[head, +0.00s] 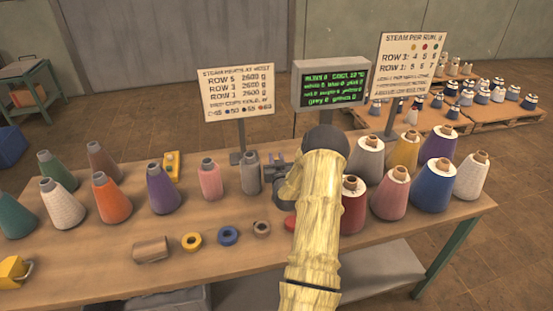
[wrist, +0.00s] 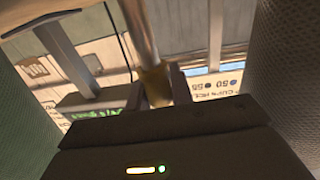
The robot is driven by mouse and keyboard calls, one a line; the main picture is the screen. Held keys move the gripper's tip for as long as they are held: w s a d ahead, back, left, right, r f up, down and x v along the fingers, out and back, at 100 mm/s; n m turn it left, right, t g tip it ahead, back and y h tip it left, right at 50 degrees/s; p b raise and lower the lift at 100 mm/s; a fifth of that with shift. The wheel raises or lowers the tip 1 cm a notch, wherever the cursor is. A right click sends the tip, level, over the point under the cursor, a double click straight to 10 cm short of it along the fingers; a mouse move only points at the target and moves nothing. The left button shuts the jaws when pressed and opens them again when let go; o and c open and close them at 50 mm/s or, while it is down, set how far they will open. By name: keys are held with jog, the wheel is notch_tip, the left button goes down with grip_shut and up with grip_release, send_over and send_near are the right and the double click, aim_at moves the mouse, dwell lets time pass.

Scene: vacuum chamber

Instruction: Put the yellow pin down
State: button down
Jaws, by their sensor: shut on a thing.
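My gripper (head: 281,178) is low over the table, between the grey cone and the red cone, with my arm partly covering it. In the wrist view my gripper (wrist: 158,90) is shut on a yellowish piece, apparently the yellow pin (wrist: 153,76). A greyish-tan rod appears to run on from it, away from the fingers. I cannot tell whether the pin touches anything. In the head view I cannot make the pin out.
The wooden table (head: 100,262) holds a grey cone (head: 250,174) left of my gripper and a red cone (head: 352,206) right of it. Rings, including a blue ring (head: 228,236), lie in front. A display (head: 331,85) and sign boards stand behind. Bare wood shows at front left.

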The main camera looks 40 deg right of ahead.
jog(key=shift+f, duration=0.1)
jog(key=c, duration=1.2)
grip_release()
jog(key=shift+c, duration=0.2)
jog(key=shift+s, duration=0.1)
jog(key=b+v, duration=0.1)
jog(key=v, duration=0.6)
jog(key=shift+s, duration=0.15)
jog(key=shift+a, duration=0.15)
